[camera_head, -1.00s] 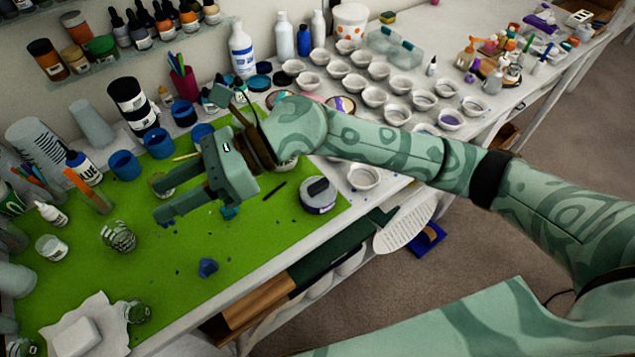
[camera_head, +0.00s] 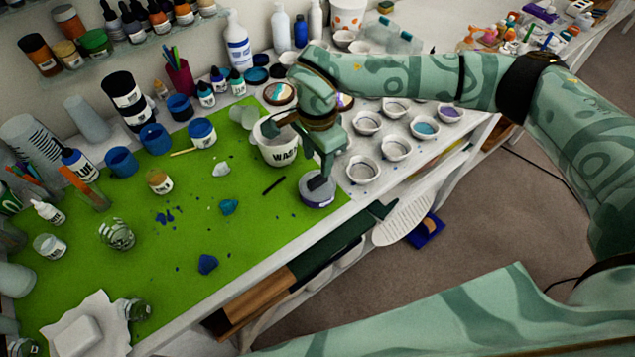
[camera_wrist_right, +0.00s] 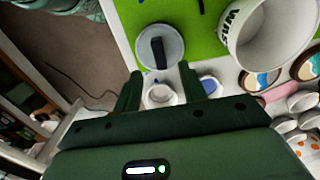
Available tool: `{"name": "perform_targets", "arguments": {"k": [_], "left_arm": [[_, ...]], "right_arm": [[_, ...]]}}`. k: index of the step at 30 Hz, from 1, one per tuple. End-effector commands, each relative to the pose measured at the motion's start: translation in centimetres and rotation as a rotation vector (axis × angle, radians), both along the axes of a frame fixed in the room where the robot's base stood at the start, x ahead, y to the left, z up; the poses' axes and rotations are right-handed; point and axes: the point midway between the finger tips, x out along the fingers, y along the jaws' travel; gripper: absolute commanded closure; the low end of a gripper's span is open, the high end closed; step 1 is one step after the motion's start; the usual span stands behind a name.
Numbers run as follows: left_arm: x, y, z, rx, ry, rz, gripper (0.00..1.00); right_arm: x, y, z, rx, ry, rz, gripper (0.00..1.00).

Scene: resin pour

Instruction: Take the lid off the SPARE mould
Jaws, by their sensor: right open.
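A low round mould (camera_head: 318,201) with a grey lid and a dark bar handle stands near the front right edge of the green mat. I cannot read a name on it. The lid (camera_wrist_right: 172,34) shows from above in the right wrist view, with its black handle, and sits on the mould. My right gripper (camera_head: 297,156) is open and empty, beside and above the mould; one finger overlaps the handle in the head view. In the right wrist view its fingers (camera_wrist_right: 160,86) point toward the lid, which lies beyond the tips. My left gripper is not in view.
A white cup marked "WAS…" (camera_head: 277,152) stands close by, partly behind my right gripper. Several small white cups (camera_head: 362,169) stand to the right. Blue cups (camera_head: 122,162) and jars line the mat's back. The mat's (camera_head: 110,270) front middle is mostly clear.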

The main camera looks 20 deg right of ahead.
Motion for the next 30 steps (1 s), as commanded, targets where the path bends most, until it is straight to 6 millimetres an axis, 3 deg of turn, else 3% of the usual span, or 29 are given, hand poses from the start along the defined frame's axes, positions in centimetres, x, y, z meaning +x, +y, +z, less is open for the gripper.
{"name": "perform_targets", "arguments": {"k": [5, 12, 21, 26, 30], "left_arm": [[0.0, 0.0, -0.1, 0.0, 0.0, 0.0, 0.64], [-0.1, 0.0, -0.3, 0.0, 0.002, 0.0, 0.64], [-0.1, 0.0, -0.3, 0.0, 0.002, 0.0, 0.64], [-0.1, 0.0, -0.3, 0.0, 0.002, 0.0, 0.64], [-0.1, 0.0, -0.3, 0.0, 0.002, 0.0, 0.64]], "right_arm": [[-0.1, 0.0, -1.5, 0.0, 0.002, 0.0, 0.58], [-0.1, 0.0, -5.3, 0.001, 0.003, 0.0, 0.58], [0.0, 0.0, -5.8, 0.001, -0.001, 0.001, 0.58], [0.0, 0.0, -5.8, 0.001, 0.0, 0.001, 1.0], [0.0, 0.0, -5.8, 0.001, -0.001, 0.001, 1.0]]}}
